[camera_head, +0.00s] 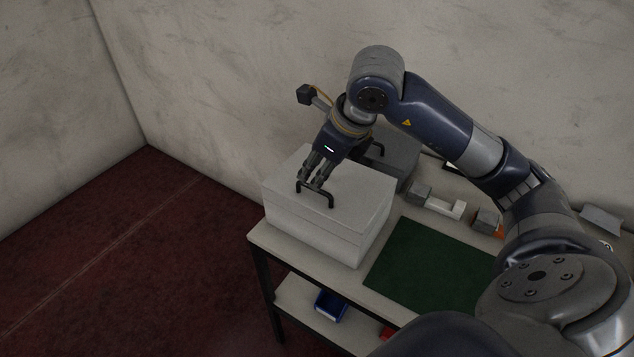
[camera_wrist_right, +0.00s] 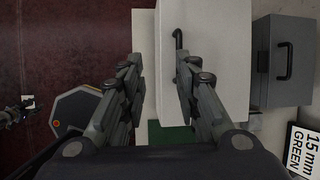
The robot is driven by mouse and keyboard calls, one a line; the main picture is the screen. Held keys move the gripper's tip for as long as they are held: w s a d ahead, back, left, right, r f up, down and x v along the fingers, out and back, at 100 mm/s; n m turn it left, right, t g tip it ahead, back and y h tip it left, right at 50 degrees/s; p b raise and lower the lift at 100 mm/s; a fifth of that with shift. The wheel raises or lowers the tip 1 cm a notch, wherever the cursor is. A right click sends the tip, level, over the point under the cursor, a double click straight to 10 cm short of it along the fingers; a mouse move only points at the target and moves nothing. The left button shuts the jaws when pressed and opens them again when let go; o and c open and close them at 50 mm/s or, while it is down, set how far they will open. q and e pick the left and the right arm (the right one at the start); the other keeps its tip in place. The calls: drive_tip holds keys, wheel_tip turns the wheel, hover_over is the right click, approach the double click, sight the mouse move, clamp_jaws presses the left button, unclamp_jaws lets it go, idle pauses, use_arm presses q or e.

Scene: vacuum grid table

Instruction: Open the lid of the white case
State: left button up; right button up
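The white case (camera_head: 325,232) stands at the left end of the table with its lid (camera_head: 350,190) down. A black bar handle (camera_head: 331,200) rises from the lid; it also shows in the right wrist view (camera_wrist_right: 178,40). My right gripper (camera_head: 313,184) points down at the handle from above, its fingers partly hiding it. In the right wrist view the fingers (camera_wrist_right: 160,72) are apart, with the handle by the right-hand fingertip. I cannot tell whether they touch. A small dark shape (camera_wrist_right: 18,110) at that view's left edge may be my left gripper; its fingers are unclear.
A grey case (camera_head: 398,160) with a black handle stands close behind the white case. A green mat (camera_head: 430,268) lies to its right. Grey and white blocks (camera_head: 445,207) sit at the back. A blue bin (camera_head: 331,305) is on the lower shelf.

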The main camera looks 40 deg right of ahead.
drive_tip(key=shift+h, duration=0.6)
drive_tip(key=p+x, duration=0.1)
drive_tip(key=x, duration=0.2)
drive_tip(key=d+x, duration=0.1)
drive_tip(key=x, duration=0.2)
drive_tip(key=d+p+x, duration=0.1)
drive_tip(key=x, duration=0.3)
drive_tip(key=shift+d+f+p, duration=0.1)
drive_tip(key=shift+d+p, duration=0.1)
drive_tip(key=shift+p, duration=0.15)
clamp_jaws()
